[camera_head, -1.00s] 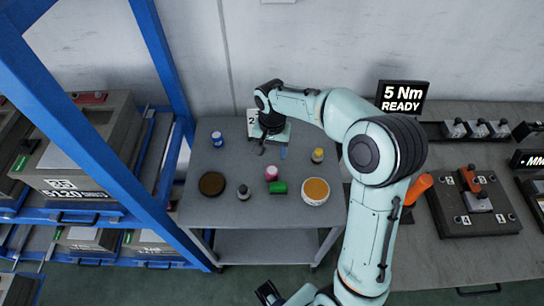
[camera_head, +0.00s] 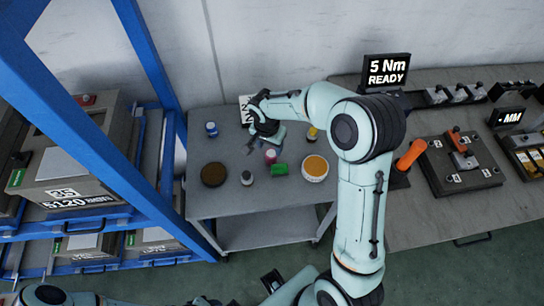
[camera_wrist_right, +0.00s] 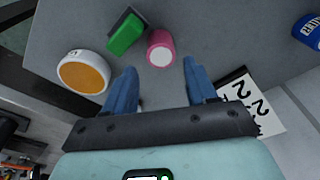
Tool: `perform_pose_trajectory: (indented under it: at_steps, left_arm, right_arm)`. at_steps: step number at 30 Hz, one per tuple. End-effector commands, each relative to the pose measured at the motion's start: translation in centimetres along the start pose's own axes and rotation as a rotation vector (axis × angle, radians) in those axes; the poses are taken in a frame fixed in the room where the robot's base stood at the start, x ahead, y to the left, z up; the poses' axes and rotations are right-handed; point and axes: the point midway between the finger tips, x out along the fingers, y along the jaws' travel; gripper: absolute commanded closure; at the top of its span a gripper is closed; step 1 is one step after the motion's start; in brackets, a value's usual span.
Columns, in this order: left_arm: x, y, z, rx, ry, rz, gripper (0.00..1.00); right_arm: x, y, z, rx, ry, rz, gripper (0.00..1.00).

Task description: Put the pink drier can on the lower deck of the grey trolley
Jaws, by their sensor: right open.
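The pink drier can (camera_head: 270,156) stands on the top deck of the grey trolley (camera_head: 225,202), beside a green block (camera_head: 280,169). It also shows in the right wrist view (camera_wrist_right: 160,47), with its pale end toward the camera. My right gripper (camera_head: 266,143) is above the trolley top, close to the can. Its open fingers (camera_wrist_right: 160,70) point toward the can in the right wrist view; the can appears just beyond the fingertips and nothing is between them. The lower deck (camera_head: 265,230) shows below the top and looks empty in its visible part. I cannot make out my left gripper.
On the trolley top stand a white tub with an orange top (camera_head: 315,168), a brown round pot (camera_head: 214,174), a small grey bottle (camera_head: 247,178), a blue can (camera_head: 211,129) and a yellow-topped bottle (camera_head: 312,133). A blue rack (camera_head: 150,60) stands left, a workbench (camera_head: 420,205) right.

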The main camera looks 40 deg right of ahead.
Motion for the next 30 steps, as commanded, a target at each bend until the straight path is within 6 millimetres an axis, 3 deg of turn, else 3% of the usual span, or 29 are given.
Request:
perform_pose_trajectory:
  at_steps: [3,10,18,27,28,30]
  left_arm:
    - [0.0,0.0,0.0,0.000,0.000,0.000,0.57]
    - [-0.1,0.1,0.0,0.000,0.001,0.000,0.57]
    - [-0.7,0.3,-0.2,0.001,0.004,0.001,0.57]
    - [-0.6,0.3,-0.2,0.001,0.004,0.001,0.57]
    - [-0.6,0.3,-0.2,0.001,0.004,0.001,0.57]
    - [-0.6,0.3,-0.2,0.001,0.004,0.001,0.57]
  right_arm:
    - [1.9,0.0,0.0,0.001,-0.001,0.001,0.43]
    - [3.5,0.0,-0.1,0.000,-0.001,0.001,0.43]
    - [7.3,0.0,-0.3,0.000,-0.001,0.001,0.43]
    - [8.0,0.0,-0.3,0.001,0.000,-0.002,0.43]
    - [8.0,0.0,-0.3,0.001,0.000,-0.002,0.47]
    - [8.0,0.0,-0.3,0.001,0.000,-0.002,0.69]
